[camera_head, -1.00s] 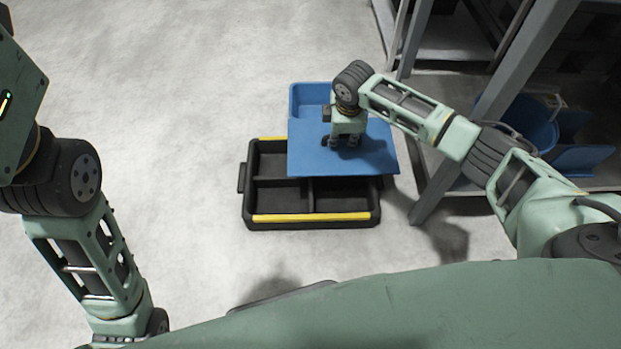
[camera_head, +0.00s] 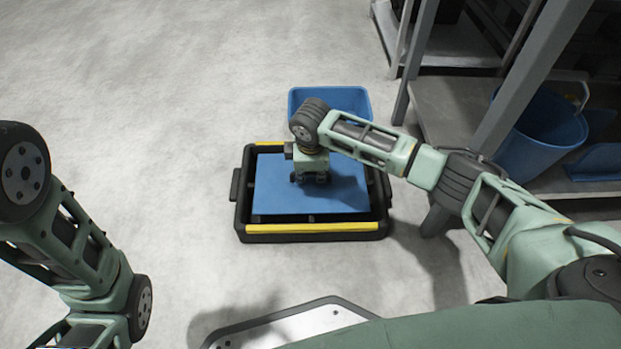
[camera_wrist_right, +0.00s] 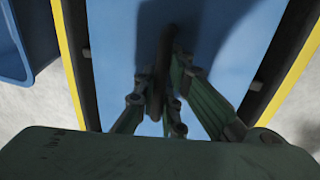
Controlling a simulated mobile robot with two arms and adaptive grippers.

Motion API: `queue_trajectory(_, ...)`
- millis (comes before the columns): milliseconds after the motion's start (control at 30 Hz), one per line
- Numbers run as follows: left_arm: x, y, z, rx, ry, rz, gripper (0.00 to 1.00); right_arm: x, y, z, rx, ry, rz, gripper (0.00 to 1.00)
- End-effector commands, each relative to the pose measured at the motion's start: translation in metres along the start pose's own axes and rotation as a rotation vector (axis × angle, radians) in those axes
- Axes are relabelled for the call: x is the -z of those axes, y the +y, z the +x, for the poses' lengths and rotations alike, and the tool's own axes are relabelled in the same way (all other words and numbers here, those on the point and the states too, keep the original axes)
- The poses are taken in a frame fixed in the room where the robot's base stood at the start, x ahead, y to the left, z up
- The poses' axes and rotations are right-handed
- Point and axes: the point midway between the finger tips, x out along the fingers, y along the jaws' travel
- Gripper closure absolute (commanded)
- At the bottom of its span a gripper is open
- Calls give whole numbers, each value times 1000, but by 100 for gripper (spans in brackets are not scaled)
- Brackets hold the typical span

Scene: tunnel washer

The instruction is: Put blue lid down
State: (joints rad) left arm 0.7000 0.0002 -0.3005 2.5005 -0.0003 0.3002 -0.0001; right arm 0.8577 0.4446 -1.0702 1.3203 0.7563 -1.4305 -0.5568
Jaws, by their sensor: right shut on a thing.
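The blue lid (camera_head: 335,193) is a flat panel lying level within the outline of the black tray with yellow edges (camera_head: 312,237). I cannot tell whether it rests on the tray or hangs just above it. My right gripper (camera_head: 311,180) is over the lid, shut on its dark handle. In the right wrist view the fingers (camera_wrist_right: 165,115) close around the handle, with the blue lid (camera_wrist_right: 115,40) beneath. The left gripper is out of view; only my left arm's links show at the left.
A blue bin (camera_head: 330,100) stands directly behind the tray. A metal shelf (camera_head: 470,95) at the right holds a blue bucket (camera_head: 540,135). The pale floor to the left of the tray is clear.

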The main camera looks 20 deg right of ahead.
Motion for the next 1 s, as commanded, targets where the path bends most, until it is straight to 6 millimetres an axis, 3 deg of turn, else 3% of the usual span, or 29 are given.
queue_trajectory(300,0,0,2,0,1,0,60,0,0,0,-1,1,0,100)
queue_trajectory(333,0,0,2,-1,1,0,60,0,0,1,0,0,0,90)
queue_trajectory(533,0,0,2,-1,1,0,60,0,0,1,0,1,0,72)
queue_trajectory(867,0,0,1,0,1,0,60,0,0,1,1,0,0,72)
queue_trajectory(1000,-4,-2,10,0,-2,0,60,0,1,-14,0,1,-1,72)
